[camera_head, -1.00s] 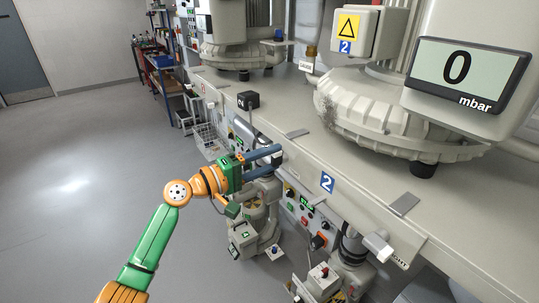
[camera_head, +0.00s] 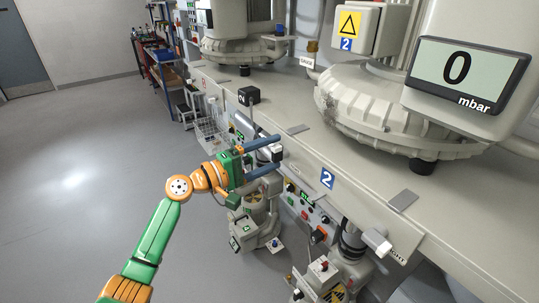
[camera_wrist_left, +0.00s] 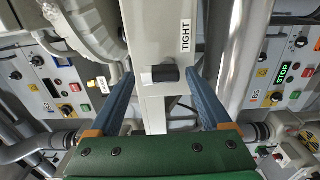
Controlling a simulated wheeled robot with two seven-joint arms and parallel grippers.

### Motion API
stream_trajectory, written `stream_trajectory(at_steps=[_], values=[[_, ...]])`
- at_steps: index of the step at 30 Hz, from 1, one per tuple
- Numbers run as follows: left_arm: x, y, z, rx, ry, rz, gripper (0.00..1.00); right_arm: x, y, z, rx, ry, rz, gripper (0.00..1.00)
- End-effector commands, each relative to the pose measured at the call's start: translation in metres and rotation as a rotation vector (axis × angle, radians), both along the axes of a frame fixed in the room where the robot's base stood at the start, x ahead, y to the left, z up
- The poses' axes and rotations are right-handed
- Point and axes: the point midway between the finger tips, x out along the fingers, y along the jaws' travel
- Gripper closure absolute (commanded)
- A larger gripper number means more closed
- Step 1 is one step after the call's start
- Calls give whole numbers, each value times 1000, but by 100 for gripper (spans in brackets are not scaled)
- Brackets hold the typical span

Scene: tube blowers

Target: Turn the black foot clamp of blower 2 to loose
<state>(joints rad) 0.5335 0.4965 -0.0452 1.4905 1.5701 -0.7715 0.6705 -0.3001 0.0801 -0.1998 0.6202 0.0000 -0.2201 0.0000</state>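A small clamp handle (camera_wrist_left: 160,74), black on one side and pale on the other, sits on the pale beam beside a TIGHT label (camera_wrist_left: 186,36) in the left wrist view. It also shows at the bench's front edge in the head view (camera_head: 271,152). My left gripper (camera_head: 272,156) is open, its two blue fingers on either side of the handle, with visible gaps and no clear contact. It also shows in the left wrist view (camera_wrist_left: 161,76). Blower 2 (camera_head: 385,110) stands on the bench to the right. My right gripper is not in view.
A black block (camera_head: 249,96) stands on the bench edge near the gripper. A pale clamp handle (camera_head: 376,242) is further right along the edge. Control panels (camera_head: 306,208) and pump units (camera_head: 255,220) lie below. The floor at left is clear.

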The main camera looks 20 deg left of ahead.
Motion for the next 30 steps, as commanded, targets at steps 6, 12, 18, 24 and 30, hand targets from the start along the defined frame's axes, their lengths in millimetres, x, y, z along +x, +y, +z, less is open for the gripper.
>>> stream_trajectory(at_steps=[6, 12, 18, 24, 30], values=[[0, 0, -1, 3, 2, -1, 15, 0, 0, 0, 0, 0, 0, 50], [-17, 13, -7, 8, 0, 0, 15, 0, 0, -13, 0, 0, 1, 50], [-48, 38, -7, 5, 1, 1, 15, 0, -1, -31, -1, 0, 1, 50], [-56, 44, -2, 2, 2, -1, 15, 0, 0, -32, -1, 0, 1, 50], [-56, 43, -1, 2, 2, -1, 15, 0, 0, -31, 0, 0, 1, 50]])
